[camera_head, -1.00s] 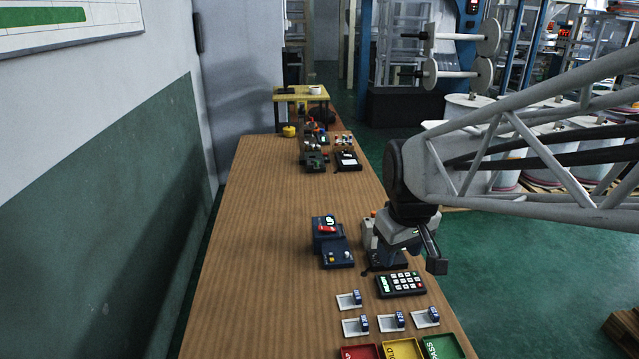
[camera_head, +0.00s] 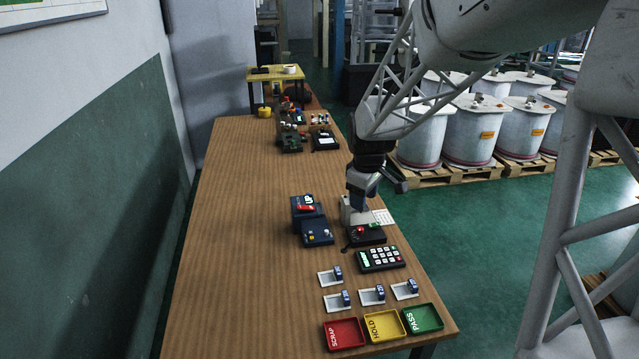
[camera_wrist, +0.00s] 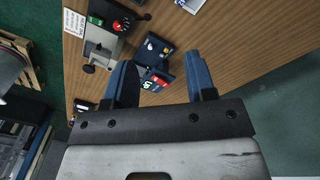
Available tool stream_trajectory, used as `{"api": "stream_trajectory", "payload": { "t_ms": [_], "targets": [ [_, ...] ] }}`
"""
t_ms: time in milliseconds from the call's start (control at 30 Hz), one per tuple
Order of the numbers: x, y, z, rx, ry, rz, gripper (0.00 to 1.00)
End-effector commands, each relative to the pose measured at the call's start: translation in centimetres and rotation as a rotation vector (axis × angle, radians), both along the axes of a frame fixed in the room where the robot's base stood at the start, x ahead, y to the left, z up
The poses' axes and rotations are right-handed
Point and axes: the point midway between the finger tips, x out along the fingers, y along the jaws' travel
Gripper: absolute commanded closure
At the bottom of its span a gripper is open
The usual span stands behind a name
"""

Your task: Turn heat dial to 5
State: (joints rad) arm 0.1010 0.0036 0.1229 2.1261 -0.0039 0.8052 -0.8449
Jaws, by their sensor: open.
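My gripper (camera_head: 379,191) is open and empty, above the table's right edge by a grey machine (camera_head: 347,211). Its two blue fingers stand apart in the wrist view (camera_wrist: 161,58). The machine's dark base carries a red knob (camera_head: 360,230); this knob also shows in the wrist view (camera_wrist: 117,25). A blue unit (camera_head: 317,232) with small knobs and a lit red-and-green display (camera_head: 306,202) stands left of the machine. In the wrist view the blue unit (camera_wrist: 152,48) lies between and beyond the fingers.
A keypad (camera_head: 381,258), several blue-and-white pieces (camera_head: 372,294) and red (camera_head: 344,334), yellow (camera_head: 384,326) and green (camera_head: 422,318) trays are at the near end. More devices (camera_head: 292,142) stand farther back. The table's left and middle (camera_head: 240,230) are clear.

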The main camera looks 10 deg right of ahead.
Motion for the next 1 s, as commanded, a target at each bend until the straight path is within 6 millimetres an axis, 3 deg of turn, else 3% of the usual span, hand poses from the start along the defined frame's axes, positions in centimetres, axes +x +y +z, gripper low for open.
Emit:
{"api": "stream_trajectory", "payload": {
  "t_ms": [600, 800, 1000],
  "targets": [
    [10.7, -3.6, -9.9, -0.009, 0.059, 0.283, 0.49],
    [13.4, -4.7, -13.4, -0.008, 0.075, 0.368, 0.49],
    [14.9, -5.4, -15.5, -0.007, 0.084, 0.418, 0.49]
  ]
}}
